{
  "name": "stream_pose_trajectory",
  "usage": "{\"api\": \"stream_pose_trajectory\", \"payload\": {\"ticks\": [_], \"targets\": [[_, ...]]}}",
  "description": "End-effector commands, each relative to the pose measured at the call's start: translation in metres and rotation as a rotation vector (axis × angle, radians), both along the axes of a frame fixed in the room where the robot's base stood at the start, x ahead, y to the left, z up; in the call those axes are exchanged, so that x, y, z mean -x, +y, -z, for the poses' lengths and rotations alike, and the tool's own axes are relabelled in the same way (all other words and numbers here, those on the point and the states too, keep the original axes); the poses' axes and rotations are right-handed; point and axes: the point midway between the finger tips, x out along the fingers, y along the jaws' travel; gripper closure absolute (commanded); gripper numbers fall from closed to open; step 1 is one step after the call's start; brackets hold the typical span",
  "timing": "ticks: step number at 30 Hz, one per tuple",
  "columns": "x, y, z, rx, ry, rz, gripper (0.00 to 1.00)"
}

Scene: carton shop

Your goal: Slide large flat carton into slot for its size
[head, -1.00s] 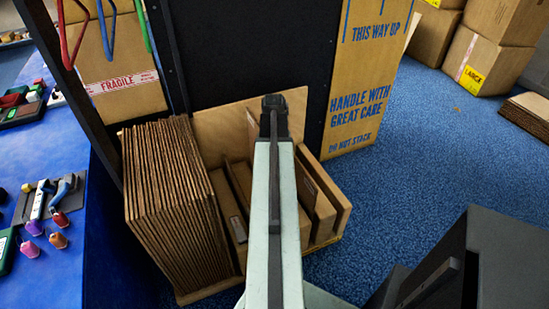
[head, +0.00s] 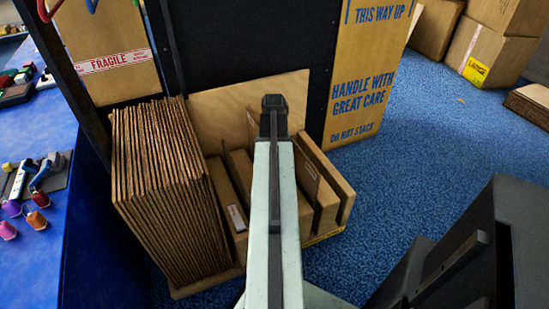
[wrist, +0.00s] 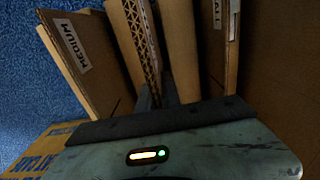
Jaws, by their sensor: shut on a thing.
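In the wrist view my gripper (wrist: 156,97) is shut on a flat brown carton (wrist: 141,32), whose corrugated edge points away from the palm. The carton stands on edge, slightly tilted, among the upright boards of a slotted rack. A board to its left bears a MEDIUM label (wrist: 72,46). A label at its right (wrist: 217,14) is cut off and ends in "ALL". In the head view the rack (head: 248,95) has a plywood back and several upright dividers. My arm hides the fingers and most of the carton there; I cannot tell how deep it sits.
A tall stack of corrugated sheets (head: 168,195) stands at the rack's left. A black panel (head: 250,45) and a printed carton (head: 362,75) stand behind. A blue workbench (head: 35,245) is at left.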

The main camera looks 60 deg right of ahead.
Motion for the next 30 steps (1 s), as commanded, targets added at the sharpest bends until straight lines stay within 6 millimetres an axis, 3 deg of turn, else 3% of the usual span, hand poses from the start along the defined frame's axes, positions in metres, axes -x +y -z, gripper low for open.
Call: {"api": "stream_pose_trajectory", "payload": {"ticks": [9, 10, 12, 23, 30], "targets": [[0.000, 0.000, 0.002, 0.000, 0.000, 0.000, 1.00], [0.000, 0.000, 0.002, 0.000, 0.000, 0.000, 0.84], [0.000, 0.000, 0.002, 0.000, 0.000, 0.000, 0.67], [0.000, 0.000, 0.000, 0.000, 0.000, -0.001, 0.67], [0.000, 0.000, -0.031, 0.000, 0.000, 0.000, 0.67]]}}
